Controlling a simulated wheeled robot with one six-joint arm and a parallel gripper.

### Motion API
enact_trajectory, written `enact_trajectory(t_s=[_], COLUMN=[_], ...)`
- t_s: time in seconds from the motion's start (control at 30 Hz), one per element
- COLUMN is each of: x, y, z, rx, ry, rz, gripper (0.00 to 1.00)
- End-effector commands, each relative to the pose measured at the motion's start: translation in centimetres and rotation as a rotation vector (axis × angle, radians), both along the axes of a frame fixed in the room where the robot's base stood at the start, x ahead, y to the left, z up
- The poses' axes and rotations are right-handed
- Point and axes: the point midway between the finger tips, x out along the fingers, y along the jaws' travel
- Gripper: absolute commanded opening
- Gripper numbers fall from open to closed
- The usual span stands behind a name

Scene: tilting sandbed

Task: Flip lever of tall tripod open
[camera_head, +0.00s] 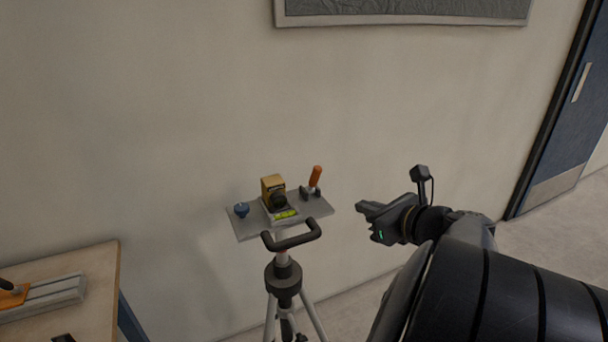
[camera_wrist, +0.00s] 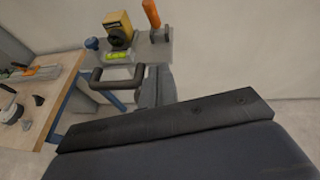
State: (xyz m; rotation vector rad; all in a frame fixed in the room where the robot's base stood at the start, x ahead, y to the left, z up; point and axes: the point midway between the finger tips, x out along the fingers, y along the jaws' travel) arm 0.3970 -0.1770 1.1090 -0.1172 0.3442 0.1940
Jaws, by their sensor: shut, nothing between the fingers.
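The tall tripod (camera_head: 283,283) stands near the wall with a grey plate (camera_head: 246,228) on top. An orange-handled lever (camera_head: 316,176) stands nearly upright on a dark mount at the plate's right end. The lever also shows at the top of the wrist view (camera_wrist: 151,13). My gripper (camera_head: 362,207) is shut and empty, right of the plate and apart from it. In the wrist view its grey fingers (camera_wrist: 157,80) point toward the plate and overlap part of its front edge.
A yellow box-shaped device (camera_head: 272,187), a green level (camera_head: 286,214) and a blue knob (camera_head: 241,210) sit on the plate. A black loop handle (camera_head: 292,240) juts from the tripod's front. A wooden table (camera_head: 95,262) stands at left; a blue door (camera_head: 565,120) is at right.

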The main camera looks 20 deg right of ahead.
Motion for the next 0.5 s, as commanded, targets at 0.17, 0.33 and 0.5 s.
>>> enact_trajectory(t_s=[0.17, 0.33, 0.5], x=[0.5, 2.3, 5.1], y=[0.1, 0.6, 1.1], z=[-0.2, -1.0, -2.0], rx=[0.000, 0.001, 0.000], ry=[0.001, 0.003, 0.004], rz=[0.002, 0.007, 0.007], gripper=[0.00, 0.00, 0.00])
